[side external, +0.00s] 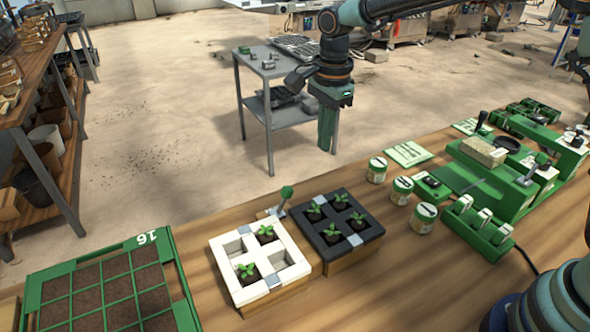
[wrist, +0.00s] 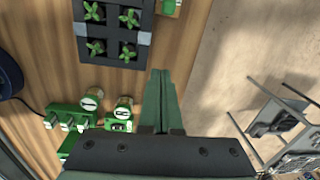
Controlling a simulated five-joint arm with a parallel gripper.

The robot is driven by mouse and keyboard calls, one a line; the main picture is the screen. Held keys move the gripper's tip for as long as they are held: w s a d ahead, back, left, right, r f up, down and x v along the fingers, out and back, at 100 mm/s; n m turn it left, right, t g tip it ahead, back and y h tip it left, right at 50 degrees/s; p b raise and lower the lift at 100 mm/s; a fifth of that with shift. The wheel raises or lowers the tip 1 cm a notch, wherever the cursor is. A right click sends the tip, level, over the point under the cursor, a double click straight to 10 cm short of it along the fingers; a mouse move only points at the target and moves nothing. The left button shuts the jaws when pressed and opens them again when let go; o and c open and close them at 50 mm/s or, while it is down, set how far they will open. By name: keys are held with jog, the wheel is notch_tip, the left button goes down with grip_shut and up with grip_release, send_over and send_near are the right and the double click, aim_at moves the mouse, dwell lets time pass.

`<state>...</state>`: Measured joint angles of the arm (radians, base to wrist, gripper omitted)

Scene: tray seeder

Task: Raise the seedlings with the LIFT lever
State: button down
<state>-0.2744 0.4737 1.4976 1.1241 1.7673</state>
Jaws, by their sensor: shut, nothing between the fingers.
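A lever with a green knob (side external: 287,191) stands upright at the back between two small trays; I cannot read any label on it. The black tray (side external: 372,229) holds several green seedlings (side external: 338,199), one in each cell. The white tray (side external: 222,262) has two seedlings and two empty cells. The black tray (wrist: 82,48) also shows at the top of the wrist view, with its seedlings (wrist: 129,51). My gripper (side external: 327,143) is shut and empty, high above the back of the bench, clear of the lever and trays. Its fingers (wrist: 161,76) point downward.
A green sixteen-marked soil tray (side external: 176,262) lies at left. Several labelled pots (side external: 402,190) and a green lever panel (side external: 480,230) stand right of the black tray. A green machine (side external: 530,180) is at far right. A grey cart (side external: 270,65) stands behind the bench.

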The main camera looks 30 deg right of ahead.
aim_at(283, 201)
jog(key=shift+w+a+f+m, duration=0.25)
jog(key=shift+a+f+m, duration=0.2)
jog(key=shift+f, duration=0.2)
jog(key=f, duration=0.9)
jog(key=shift+a+f, duration=0.3)
jog(key=shift+a, duration=0.05)
jog(key=shift+a+r, duration=0.35)
jog(key=shift+a, duration=0.6)
jog(key=shift+a+r, duration=0.3)
jog(key=shift+a, duration=0.6)
